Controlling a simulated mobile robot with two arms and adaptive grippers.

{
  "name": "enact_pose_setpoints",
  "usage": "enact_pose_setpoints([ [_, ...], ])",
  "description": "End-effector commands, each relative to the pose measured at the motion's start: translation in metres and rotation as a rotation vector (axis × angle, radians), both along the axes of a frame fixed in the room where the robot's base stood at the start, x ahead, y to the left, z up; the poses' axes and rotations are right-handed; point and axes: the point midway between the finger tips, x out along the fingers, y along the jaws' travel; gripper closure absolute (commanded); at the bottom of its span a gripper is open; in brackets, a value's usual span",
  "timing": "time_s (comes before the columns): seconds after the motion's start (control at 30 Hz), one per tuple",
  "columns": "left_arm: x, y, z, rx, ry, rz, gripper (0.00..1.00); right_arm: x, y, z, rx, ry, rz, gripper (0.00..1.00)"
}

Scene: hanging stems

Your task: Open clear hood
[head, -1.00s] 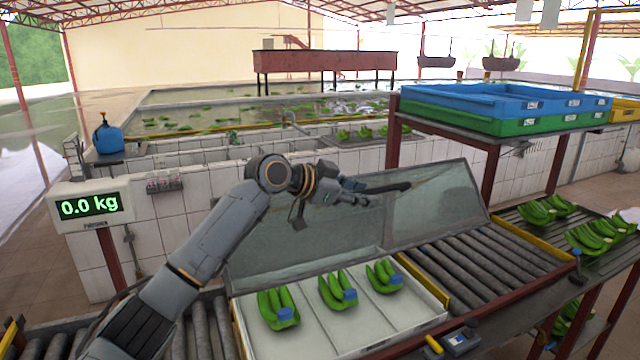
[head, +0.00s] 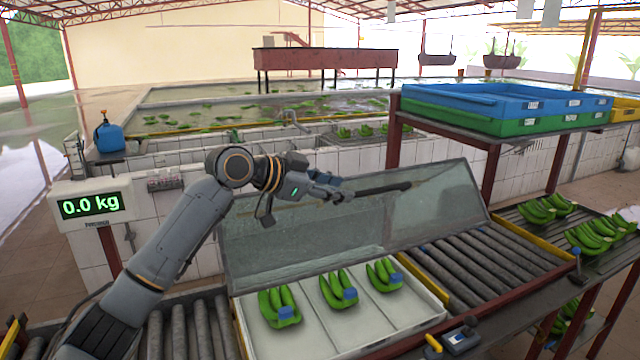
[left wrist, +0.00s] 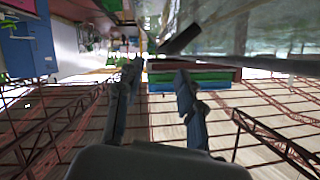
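The clear hood (head: 300,244) stands raised behind the white tray (head: 384,322), its transparent panel leaning up from the tray's back edge. A dark bar-like handle (head: 385,188) runs along the hood's upper part; a dark bar also shows ahead of the fingers in the left wrist view (left wrist: 180,39). My left gripper (head: 338,191) is near the left end of this bar. Its two fingers are spread with nothing held between them in the left wrist view (left wrist: 155,88). Whether a finger touches the bar is unclear. My right gripper is not in view.
Green banana clusters (head: 338,292) lie in the tray, below the raised hood. Rollers (head: 470,262) run on either side. A scale display (head: 91,206) stands at left. Blue and green crates (head: 500,105) sit on a shelf at upper right.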

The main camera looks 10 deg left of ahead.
Motion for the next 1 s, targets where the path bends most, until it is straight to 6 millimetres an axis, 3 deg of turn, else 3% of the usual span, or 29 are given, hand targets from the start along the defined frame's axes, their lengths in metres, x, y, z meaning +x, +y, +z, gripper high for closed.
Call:
enact_pose_setpoints([
  [0.5, -0.021, 0.024, 0.012, 0.001, 0.001, 0.002, 0.63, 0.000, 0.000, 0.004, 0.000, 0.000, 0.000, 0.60],
  [1.0, -0.023, 0.025, 0.015, 0.001, 0.001, 0.000, 0.63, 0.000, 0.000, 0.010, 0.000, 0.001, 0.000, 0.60],
])
